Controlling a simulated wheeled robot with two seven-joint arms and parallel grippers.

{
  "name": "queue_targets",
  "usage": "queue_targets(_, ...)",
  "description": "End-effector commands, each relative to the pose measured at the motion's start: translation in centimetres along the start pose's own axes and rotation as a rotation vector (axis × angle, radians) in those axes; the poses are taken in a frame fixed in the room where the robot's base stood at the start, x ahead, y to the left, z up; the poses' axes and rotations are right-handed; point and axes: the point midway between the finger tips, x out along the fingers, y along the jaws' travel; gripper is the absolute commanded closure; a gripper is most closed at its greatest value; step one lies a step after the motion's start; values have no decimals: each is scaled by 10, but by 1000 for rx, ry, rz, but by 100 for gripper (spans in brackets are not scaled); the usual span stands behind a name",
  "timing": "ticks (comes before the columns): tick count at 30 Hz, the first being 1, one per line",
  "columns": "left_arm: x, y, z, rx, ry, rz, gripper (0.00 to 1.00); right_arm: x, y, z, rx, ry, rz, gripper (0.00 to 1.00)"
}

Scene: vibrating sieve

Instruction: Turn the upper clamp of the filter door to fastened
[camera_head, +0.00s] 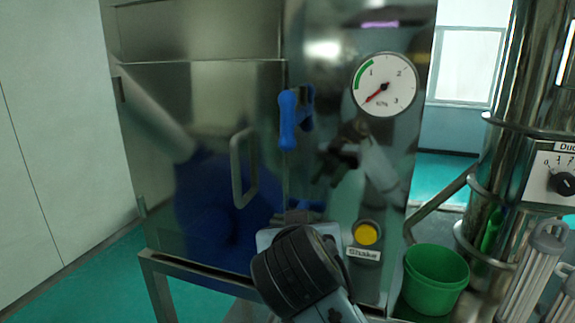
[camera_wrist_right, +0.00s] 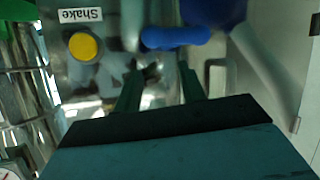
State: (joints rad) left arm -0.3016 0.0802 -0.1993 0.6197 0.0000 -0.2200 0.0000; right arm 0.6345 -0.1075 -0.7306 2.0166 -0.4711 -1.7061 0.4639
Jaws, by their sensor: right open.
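The filter door (camera_head: 215,160) is a shiny metal door that stands closed, with a bar handle (camera_head: 243,168). The upper clamp (camera_head: 288,120) is a blue lever at the door's right edge, pointing up and down. My right gripper (camera_head: 302,214) is below it, in front of the cabinet; the wrist hides most of it. In the right wrist view, my right gripper (camera_wrist_right: 160,78) is open and empty. A second blue clamp (camera_wrist_right: 175,38) lies crosswise beyond the fingertips there, apparently the lower one. The upper clamp is not seen there. My left gripper is not in view.
A pressure gauge (camera_head: 385,85) sits right of the upper clamp. A yellow button (camera_head: 367,233) with a Shake label (camera_head: 363,254) is lower right, near my right wrist. A green bucket (camera_head: 435,283) and metal column (camera_head: 490,140) stand to the right. The shiny cabinet shows reflections.

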Motion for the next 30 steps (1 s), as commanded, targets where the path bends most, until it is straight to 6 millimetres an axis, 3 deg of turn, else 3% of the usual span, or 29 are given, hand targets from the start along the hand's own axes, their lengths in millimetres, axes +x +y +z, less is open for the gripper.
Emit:
queue_targets(1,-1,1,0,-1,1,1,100,-21,-4,-32,18,73,10,60)
queue_targets(6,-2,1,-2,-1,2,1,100,-87,-9,-101,88,267,50,60)
queue_targets(9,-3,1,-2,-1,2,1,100,-117,-11,-123,123,347,62,60)
queue_targets(13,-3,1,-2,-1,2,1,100,-137,-12,-137,149,404,70,60)
queue_targets(16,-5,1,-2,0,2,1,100,-138,-11,-141,155,416,74,60)
queue_targets(20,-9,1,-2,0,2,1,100,-123,-9,-148,154,415,78,60)
queue_targets(30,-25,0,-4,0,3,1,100,-59,-1,-177,153,414,78,60)
